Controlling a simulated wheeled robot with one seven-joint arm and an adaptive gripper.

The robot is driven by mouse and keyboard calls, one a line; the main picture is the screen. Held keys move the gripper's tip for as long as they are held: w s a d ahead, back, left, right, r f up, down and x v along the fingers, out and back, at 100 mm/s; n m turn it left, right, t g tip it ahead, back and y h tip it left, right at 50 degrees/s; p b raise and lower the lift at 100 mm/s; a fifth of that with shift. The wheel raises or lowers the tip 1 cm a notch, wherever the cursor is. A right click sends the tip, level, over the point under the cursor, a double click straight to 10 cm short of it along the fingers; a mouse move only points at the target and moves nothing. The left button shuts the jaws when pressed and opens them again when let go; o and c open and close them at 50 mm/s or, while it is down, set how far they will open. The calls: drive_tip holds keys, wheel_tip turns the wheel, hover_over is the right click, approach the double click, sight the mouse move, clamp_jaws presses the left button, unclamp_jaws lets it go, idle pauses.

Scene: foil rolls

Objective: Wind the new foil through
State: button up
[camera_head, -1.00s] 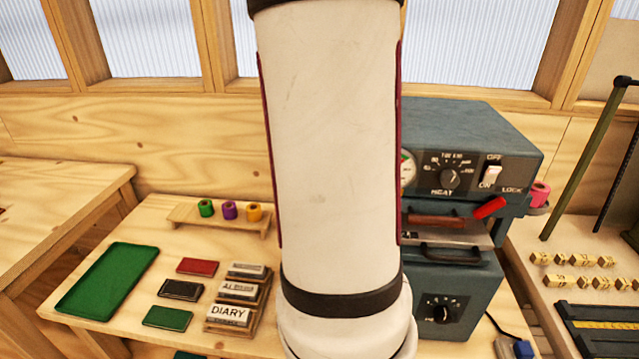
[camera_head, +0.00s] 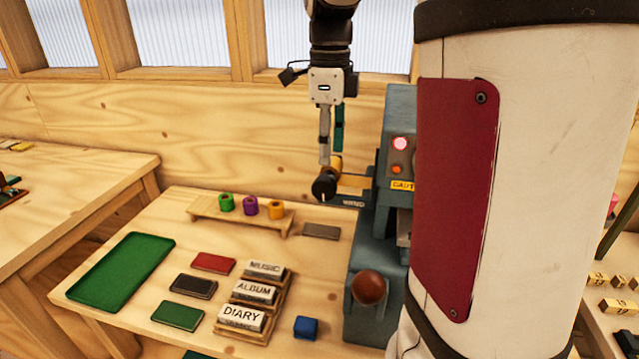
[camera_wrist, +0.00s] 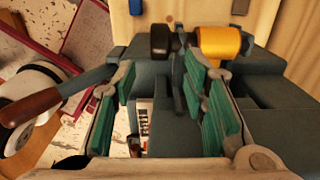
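The foil machine (camera_head: 393,120) stands at the right of the table, partly hidden by my arm. A black winding knob (camera_head: 325,186) with a white mark sits on its left side, by the word WIND. A gold foil roll (camera_head: 337,163) is beside the knob; the wrist view shows the gold roll (camera_wrist: 222,43) and the black knob (camera_wrist: 160,42) side by side. My gripper (camera_head: 331,150) points down just above the knob and roll. In the wrist view my gripper (camera_wrist: 160,78) is open and empty, its teal pads well apart. I cannot tell whether a fingertip touches the knob.
A wooden rack (camera_head: 240,220) holds green, purple and orange rolls. A green tray (camera_head: 122,268), several coloured blocks, a stand with DIARY, ALBUM and MUSIC type (camera_head: 254,292) and a blue block (camera_head: 307,327) lie on the table. A brown-knobbed lever (camera_head: 369,288) juts from the machine's front.

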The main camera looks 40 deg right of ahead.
sight(327, 178)
wheel_tip(327, 178, down, 9)
drive_tip(key=shift+b, duration=0.3)
drive_tip(key=shift+c, duration=0.2)
clamp_jaws()
